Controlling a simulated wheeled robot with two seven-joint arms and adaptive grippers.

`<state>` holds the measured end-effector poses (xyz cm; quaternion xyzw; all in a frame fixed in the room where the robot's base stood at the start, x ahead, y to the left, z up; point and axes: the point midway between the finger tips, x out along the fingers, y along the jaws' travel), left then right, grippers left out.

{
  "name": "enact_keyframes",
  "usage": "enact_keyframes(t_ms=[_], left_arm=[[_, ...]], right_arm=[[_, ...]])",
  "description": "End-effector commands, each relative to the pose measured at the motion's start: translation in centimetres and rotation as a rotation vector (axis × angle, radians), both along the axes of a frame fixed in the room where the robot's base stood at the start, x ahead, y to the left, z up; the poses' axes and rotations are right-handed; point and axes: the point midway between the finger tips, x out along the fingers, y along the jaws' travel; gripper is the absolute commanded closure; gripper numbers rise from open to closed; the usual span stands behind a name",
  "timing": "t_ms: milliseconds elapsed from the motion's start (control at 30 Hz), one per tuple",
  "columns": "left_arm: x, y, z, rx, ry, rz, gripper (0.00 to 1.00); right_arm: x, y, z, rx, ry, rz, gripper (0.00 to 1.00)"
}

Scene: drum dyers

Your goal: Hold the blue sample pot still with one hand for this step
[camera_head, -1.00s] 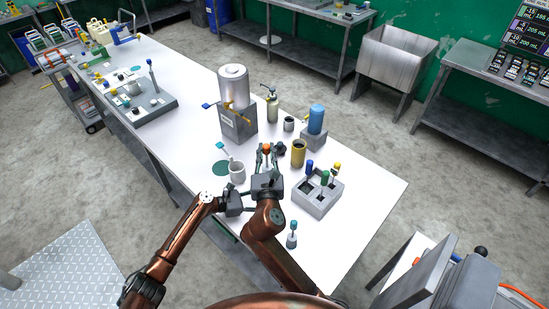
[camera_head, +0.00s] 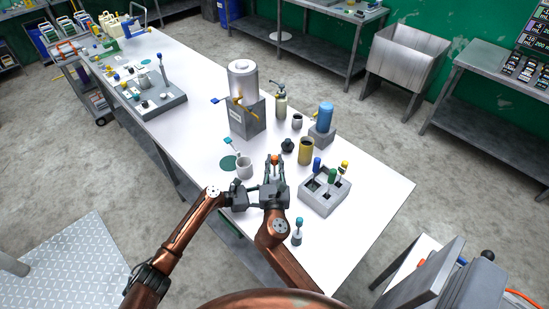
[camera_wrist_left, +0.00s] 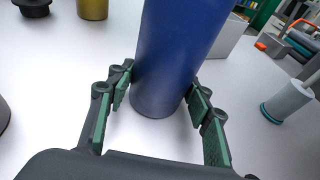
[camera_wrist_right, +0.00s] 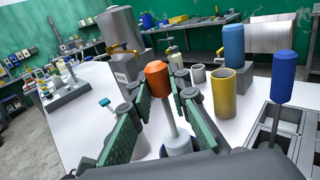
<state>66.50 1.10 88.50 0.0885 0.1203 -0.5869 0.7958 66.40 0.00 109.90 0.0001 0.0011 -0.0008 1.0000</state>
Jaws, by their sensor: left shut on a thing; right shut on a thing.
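The blue sample pot (camera_wrist_left: 178,55) stands large and upright between the fingers of my left gripper (camera_wrist_left: 160,105) in the left wrist view. In the head view my left gripper (camera_head: 255,193) is low beside my right one, which hides the pot. My right gripper (camera_head: 275,170) is shut on an orange-knobbed tool (camera_head: 275,160). In the right wrist view the orange knob (camera_wrist_right: 158,78) is between the fingers, with a thin pale stem and a pale round part below. I cannot tell whether the tool's foot touches the pot.
A yellow pot (camera_head: 305,151) and a grey rack (camera_head: 325,198) with coloured-knob tools are to the right. A teal-knobbed tool (camera_head: 298,232) stands near the front edge. A metal drum (camera_head: 243,80) is behind.

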Motion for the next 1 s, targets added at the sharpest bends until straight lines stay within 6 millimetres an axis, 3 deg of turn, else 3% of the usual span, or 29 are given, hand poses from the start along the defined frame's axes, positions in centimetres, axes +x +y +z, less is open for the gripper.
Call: enact_keyframes(t_ms=[1000], left_arm=[[0.0,0.0,-0.1,0.001,0.0,0.0,0.71]], right_arm=[[0.0,0.0,-7.6,-0.002,0.0,0.0,1.0]])
